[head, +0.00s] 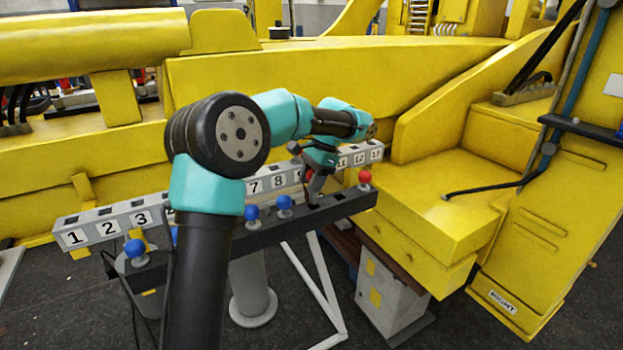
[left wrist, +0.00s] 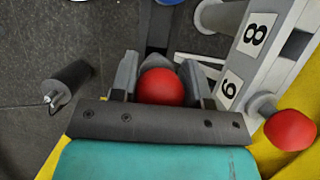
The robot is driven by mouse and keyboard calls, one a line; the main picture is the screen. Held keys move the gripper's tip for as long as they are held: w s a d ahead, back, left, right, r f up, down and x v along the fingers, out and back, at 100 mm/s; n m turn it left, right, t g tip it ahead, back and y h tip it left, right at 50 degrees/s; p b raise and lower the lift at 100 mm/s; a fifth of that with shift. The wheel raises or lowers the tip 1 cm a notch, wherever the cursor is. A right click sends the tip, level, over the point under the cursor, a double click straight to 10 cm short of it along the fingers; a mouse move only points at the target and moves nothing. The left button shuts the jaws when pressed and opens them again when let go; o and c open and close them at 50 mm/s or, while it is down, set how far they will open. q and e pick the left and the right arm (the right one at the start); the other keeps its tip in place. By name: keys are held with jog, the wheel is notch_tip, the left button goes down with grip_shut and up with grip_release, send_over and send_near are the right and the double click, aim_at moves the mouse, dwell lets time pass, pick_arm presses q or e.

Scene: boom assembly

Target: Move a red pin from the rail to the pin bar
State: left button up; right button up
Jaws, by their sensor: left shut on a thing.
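My left gripper (head: 314,198) is low over the dark bar (head: 345,204), on its right half in the head view. In the left wrist view my left gripper (left wrist: 161,82) is shut around a red-headed pin (left wrist: 161,87). The pin's shaft is hidden, so I cannot tell whether its end is in the bar. A second red pin (left wrist: 290,130) stands beside the numbered grey bar (left wrist: 262,45) near the 9. In the head view a red pin (head: 365,177) stands near the dark bar's right end. The numbered bar (head: 105,225) runs behind the dark one. My right gripper is not in view.
Blue pins stand on the dark bar, at its left end (head: 134,248) and mid-length (head: 284,202). Yellow machinery (head: 320,90) rises close behind the bars, with a yellow block (head: 430,210) at right. White struts (head: 318,285) and a grey post (head: 250,290) are below.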

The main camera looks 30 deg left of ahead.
aim_at(312, 205)
pick_arm(q)
jog(key=shift+f, duration=0.6)
jog(key=shift+f, duration=0.35)
jog(key=shift+f, duration=1.65)
jog(key=o, duration=1.1)
jog(key=shift+o, duration=0.2)
jog(key=shift+r, duration=0.1)
jog(key=v, duration=1.7)
jog(key=shift+w+d, duration=0.1)
